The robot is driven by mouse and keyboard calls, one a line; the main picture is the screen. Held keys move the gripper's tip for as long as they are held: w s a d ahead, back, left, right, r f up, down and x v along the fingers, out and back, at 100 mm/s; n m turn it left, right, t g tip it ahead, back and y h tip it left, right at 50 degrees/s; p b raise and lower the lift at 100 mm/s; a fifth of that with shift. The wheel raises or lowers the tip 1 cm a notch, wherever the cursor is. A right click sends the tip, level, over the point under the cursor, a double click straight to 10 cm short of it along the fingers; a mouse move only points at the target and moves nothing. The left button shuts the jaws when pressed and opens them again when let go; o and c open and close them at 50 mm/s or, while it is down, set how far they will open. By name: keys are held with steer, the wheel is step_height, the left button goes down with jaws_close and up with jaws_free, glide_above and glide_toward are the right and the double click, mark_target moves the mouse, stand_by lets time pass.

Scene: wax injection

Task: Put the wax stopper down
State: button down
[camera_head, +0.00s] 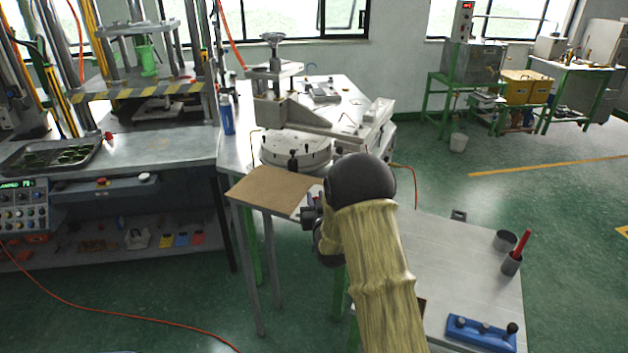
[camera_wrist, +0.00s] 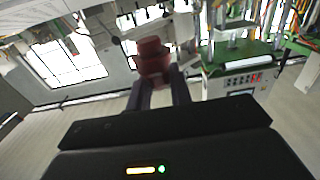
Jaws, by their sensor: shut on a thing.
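In the wrist view my gripper (camera_wrist: 158,78) is shut on a dark red-brown piece, the wax stopper (camera_wrist: 152,57), held between the fingertips and pointing away from the wrist. In the head view my gripper (camera_head: 311,214) is at the end of my arm, near the right edge of a brown board (camera_head: 268,187) at the front of the grey table. There my arm mostly hides the stopper, and I cannot tell whether it touches anything.
A press with a round base (camera_head: 297,149) stands behind the board. A blue bottle (camera_head: 227,114) is left of it. On the right, a metal table (camera_head: 450,270) holds a dark cup (camera_head: 505,241), a cup with a red stick (camera_head: 512,264) and a blue block (camera_head: 481,334). Its middle is clear.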

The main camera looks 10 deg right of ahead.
steer(key=s+f, duration=0.8)
steer(key=s, duration=0.5)
steer(key=shift+f, duration=0.35)
